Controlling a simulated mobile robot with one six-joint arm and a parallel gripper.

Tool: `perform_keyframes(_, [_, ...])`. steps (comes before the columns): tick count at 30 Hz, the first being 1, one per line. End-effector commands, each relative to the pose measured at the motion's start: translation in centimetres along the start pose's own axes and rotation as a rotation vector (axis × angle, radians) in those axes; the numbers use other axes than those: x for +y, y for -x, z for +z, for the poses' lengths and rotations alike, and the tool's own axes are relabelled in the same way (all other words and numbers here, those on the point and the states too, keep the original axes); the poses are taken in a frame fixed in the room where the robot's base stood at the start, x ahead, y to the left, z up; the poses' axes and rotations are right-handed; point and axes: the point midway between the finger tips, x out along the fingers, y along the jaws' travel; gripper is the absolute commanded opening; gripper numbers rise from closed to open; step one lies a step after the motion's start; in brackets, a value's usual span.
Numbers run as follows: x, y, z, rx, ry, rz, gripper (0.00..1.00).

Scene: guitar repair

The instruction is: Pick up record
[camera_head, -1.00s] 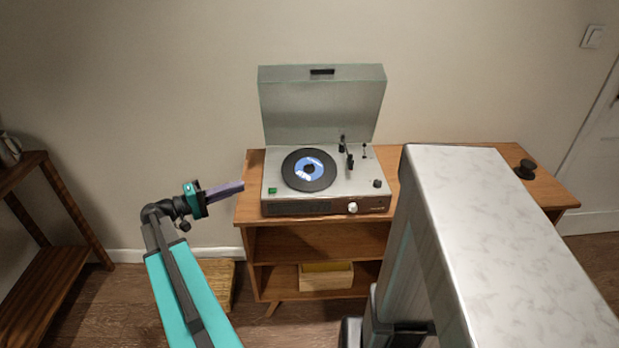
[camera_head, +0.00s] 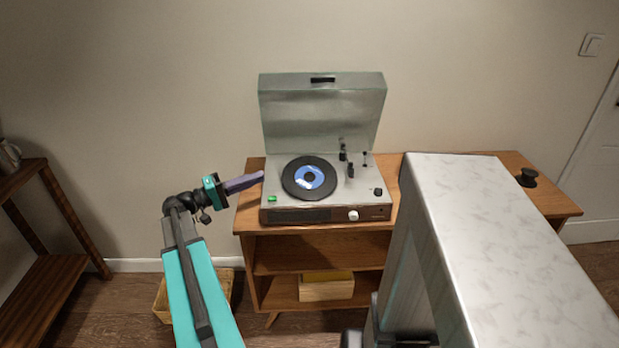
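The black record (camera_head: 296,188) with a blue centre label lies flat on the open record player (camera_head: 368,209). The player stands on a wooden cabinet, and its grey see-through lid (camera_head: 322,112) is raised. The tonearm is to the right of the record. My gripper (camera_head: 259,178) is left of the player, with its purple fingers pointing right towards the player's left edge. It is apart from the record in the picture. The fingers overlap in this view, so I cannot tell whether they are open or shut. Nothing shows held in them.
The wooden cabinet (camera_head: 320,236) has shelves with a yellow-topped box (camera_head: 326,287). A small dark knob-like object (camera_head: 526,177) stands at the cabinet's right end. A wicker basket (camera_head: 161,302) is on the floor, and a wooden shelf (camera_head: 55,262) is at the left.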

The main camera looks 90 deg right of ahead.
Motion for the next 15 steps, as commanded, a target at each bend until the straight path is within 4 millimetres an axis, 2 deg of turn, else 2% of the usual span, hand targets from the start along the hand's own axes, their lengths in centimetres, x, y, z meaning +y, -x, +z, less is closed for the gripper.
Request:
perform_keyframes(9, [0.1, -4.5, 0.0, -0.002, 0.0, 0.001, 0.07])
perform_keyframes(15, [0.0, -5.6, 0.0, 0.001, 0.0, 0.0, 0.07])
